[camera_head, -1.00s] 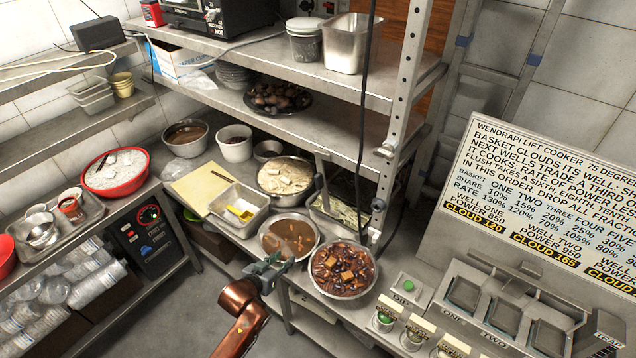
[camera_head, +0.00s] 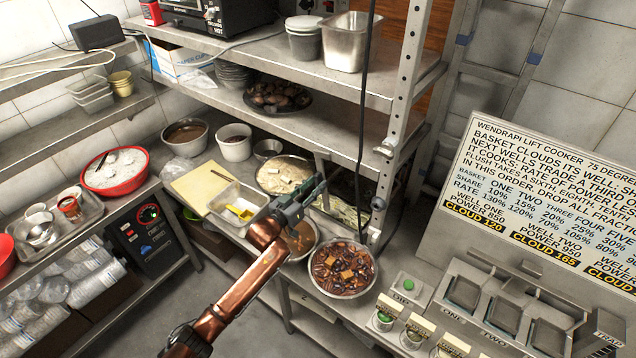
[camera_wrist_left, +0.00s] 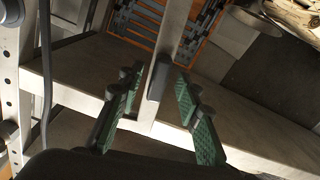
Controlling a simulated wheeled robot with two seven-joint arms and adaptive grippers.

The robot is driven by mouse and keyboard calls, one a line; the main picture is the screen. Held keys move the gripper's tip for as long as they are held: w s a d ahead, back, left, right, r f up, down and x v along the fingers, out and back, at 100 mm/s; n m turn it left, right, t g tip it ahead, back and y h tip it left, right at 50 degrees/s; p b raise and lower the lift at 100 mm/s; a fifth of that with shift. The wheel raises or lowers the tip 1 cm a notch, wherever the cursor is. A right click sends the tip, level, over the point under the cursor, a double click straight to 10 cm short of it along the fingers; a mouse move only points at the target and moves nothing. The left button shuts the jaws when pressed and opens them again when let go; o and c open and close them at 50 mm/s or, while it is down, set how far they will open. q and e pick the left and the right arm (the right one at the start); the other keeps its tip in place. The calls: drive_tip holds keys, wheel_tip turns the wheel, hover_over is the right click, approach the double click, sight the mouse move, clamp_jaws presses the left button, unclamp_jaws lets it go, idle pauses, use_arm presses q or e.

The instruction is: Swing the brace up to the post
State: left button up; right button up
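The brace is a flat grey metal bar (camera_wrist_left: 174,35) with a dark grip (camera_wrist_left: 157,82), in the left wrist view. In the head view a short piece of the bar (camera_head: 320,163) shows beyond my gripper, below the middle shelf. The perforated post (camera_head: 399,115) stands upright to its right, with a small catch on its side. It also shows at the left edge of the left wrist view (camera_wrist_left: 10,75). My left gripper (camera_head: 312,188) is open, its green-padded fingers (camera_wrist_left: 158,90) on either side of the dark grip, with gaps visible. My right gripper is not in view.
Shelves (camera_head: 330,130) lie above and behind the gripper. A black cable (camera_head: 364,90) hangs in front of them. The lift cooker (camera_head: 500,300) stands at the right.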

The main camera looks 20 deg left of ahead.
use_arm(q)
drive_tip(key=shift+x, duration=1)
clamp_jaws()
